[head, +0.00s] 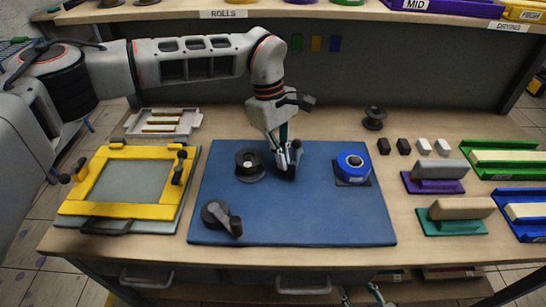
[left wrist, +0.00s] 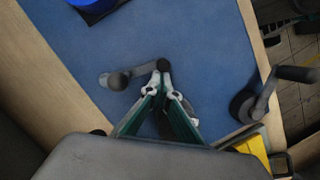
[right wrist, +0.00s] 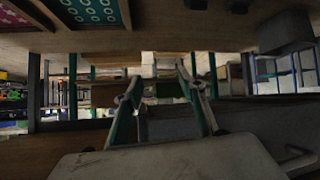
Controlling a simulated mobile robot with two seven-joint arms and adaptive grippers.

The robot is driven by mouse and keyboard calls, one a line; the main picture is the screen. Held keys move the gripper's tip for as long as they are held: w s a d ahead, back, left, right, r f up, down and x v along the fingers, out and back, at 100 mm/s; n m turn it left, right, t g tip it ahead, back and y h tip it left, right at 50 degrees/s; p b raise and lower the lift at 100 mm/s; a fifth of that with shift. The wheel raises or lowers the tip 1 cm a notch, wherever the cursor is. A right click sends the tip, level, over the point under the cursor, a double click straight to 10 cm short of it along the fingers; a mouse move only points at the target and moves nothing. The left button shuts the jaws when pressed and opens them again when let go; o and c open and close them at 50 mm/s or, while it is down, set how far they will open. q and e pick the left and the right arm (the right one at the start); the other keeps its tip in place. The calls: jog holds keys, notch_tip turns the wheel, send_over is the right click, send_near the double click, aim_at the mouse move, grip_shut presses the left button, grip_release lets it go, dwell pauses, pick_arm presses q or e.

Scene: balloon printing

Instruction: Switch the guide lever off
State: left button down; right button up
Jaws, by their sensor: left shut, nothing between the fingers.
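A dark grey lever with a rounded knob (head: 295,148) stands on the blue mat (head: 320,215), near the mat's middle. In the left wrist view the lever (left wrist: 120,80) lies just left of my fingertips. My left gripper (head: 284,163) is shut and empty, pointing down close beside the lever; I cannot tell whether they touch. The gripper's fingers meet in the left wrist view (left wrist: 163,72) and hide part of the mat. My right gripper (head: 361,296) is low, in front of the table's front edge. Its fingers are apart and empty in the right wrist view (right wrist: 156,80).
A dark spool (head: 249,164) stands left of the lever. A dark roller with a handle (head: 221,217) lies at the mat's front left, and blue tape (head: 353,166) at its right. A yellow frame (head: 96,203) is to the left. The mat's front right is clear.

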pick_arm(q)
jog(key=shift+s+d, duration=0.1)
dwell(0.4)
jog(key=v, duration=1.2)
